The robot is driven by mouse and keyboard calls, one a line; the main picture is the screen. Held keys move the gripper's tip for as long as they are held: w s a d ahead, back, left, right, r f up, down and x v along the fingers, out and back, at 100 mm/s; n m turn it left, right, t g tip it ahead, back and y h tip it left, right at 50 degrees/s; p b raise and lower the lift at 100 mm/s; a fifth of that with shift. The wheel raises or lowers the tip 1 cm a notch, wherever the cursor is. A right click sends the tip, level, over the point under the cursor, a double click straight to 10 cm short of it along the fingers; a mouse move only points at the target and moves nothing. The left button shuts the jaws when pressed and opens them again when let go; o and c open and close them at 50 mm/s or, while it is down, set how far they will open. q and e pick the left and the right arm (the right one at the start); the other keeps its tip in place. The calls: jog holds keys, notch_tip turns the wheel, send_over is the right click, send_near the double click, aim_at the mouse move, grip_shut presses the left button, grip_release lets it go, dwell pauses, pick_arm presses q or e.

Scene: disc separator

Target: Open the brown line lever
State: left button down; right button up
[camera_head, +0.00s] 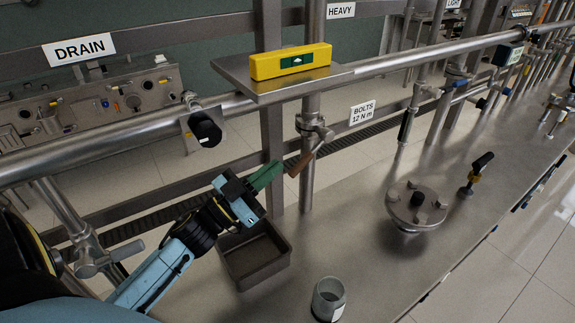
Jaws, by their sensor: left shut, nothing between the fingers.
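The brown line lever (301,164) is a short brown handle that slants down to the left from a valve on the upright steel pipe (308,183) in the middle of the view. My left gripper (270,174) comes in from the lower left on a blue and black arm. Its green fingers are shut and empty, with their tips close to the lever's lower left end. I cannot tell whether they touch it. My right gripper does not show.
A steel shelf (235,75) with a yellow level (290,62) juts out above. An open metal tray (283,268) and a grey cup (328,299) stand below on the steel bench. A round flange (417,205) and a black-handled valve (477,172) stand to the right.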

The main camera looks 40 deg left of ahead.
aim_at(291, 176)
pick_arm(q)
jog(key=w, duration=0.1)
jog(key=w+f, duration=0.1)
jog(key=w, duration=0.1)
jog(key=w+d+f, duration=0.1)
jog(key=w, duration=0.1)
jog(key=shift+b, duration=0.35)
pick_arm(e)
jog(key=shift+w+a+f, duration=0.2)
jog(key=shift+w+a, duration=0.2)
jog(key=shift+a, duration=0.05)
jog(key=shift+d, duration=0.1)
pick_arm(q)
jog(key=f+b, duration=0.1)
jog(key=t+b, duration=0.1)
jog(key=b, duration=0.1)
jog(key=w+f+b, duration=0.1)
jog(key=b, duration=0.1)
jog(key=shift+d+f+t, duration=0.25)
jog(key=shift+f+t, duration=0.05)
jog(key=shift+w+d+f+b, duration=0.3)
jog(key=shift+w+f+b, duration=0.05)
jog(key=shift+w+f, duration=0.45)
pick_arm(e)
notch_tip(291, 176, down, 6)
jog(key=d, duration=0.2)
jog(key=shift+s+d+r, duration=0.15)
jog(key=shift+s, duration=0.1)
